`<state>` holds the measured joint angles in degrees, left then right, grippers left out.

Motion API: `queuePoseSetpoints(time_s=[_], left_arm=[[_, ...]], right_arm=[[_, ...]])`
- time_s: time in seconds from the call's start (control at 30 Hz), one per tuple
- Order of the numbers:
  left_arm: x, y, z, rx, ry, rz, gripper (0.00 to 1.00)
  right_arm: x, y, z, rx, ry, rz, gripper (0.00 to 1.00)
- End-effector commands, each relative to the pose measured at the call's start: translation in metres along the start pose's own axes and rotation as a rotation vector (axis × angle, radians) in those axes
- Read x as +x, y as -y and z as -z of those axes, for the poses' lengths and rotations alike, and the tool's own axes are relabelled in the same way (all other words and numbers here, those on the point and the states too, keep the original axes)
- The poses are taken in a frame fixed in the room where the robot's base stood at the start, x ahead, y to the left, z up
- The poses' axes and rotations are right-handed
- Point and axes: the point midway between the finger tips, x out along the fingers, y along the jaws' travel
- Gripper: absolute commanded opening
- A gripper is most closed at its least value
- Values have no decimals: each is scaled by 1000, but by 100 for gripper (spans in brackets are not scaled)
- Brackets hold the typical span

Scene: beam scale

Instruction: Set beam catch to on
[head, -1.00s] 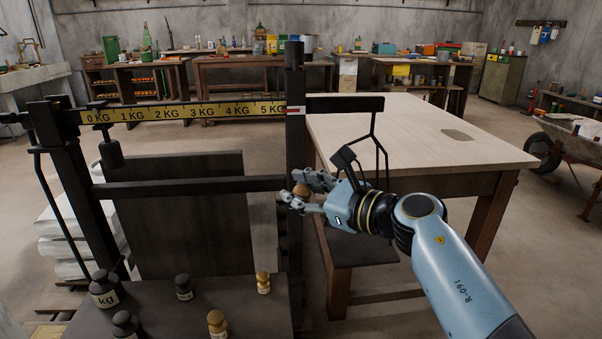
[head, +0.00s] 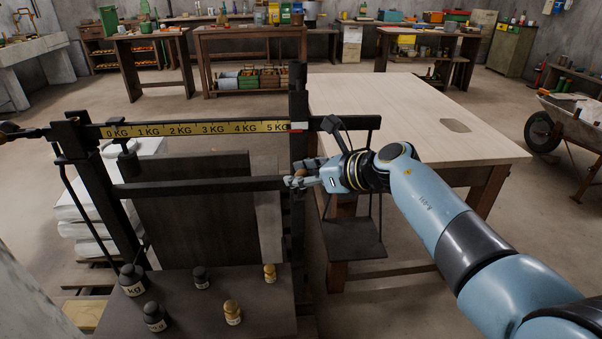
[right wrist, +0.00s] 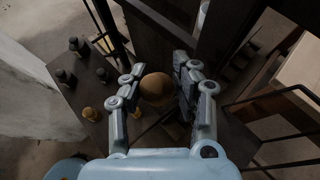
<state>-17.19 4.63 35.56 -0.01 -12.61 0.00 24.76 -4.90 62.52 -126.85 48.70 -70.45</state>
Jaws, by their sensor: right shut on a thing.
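The beam scale has a dark frame with a yellow kilogram band (head: 200,129) along its beam. A round brown knob (right wrist: 157,88), apparently the beam catch handle, sits at the right post (head: 298,105) below the beam. My right gripper (head: 297,178) reaches it from the right and is shut on it. In the right wrist view the knob lies between the two fingers. In the head view the fingers mostly hide it, and I cannot read the catch's position. My left gripper is not in view.
Dark weights (head: 132,280) and brass weights (head: 232,312) stand on the scale's platform (head: 190,310). A hanging pan (head: 353,240) is below the beam's right end. A pale wooden table (head: 400,100) stands behind my right arm. A wheelbarrow (head: 565,125) is at the right.

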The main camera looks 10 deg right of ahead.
Motion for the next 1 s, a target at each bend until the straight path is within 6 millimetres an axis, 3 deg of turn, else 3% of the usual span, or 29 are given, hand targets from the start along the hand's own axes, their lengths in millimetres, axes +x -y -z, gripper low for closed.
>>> queuePoseSetpoints(time_s=[0.27, 0.3, 0.47, 0.8, 1.0], left_arm=[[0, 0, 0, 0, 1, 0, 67], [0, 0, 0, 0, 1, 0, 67], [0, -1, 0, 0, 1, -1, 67], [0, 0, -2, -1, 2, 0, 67], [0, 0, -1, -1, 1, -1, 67]], right_arm=[[1, -4, 4, 11, -5, -9, 0], [1, -4, 4, 10, -5, -9, 30], [1, -2, 3, 7, -3, -6, 51], [-3, -1, 2, 3, -1, -2, 52], [-30, 0, 2, -1, -2, 1, 52]])
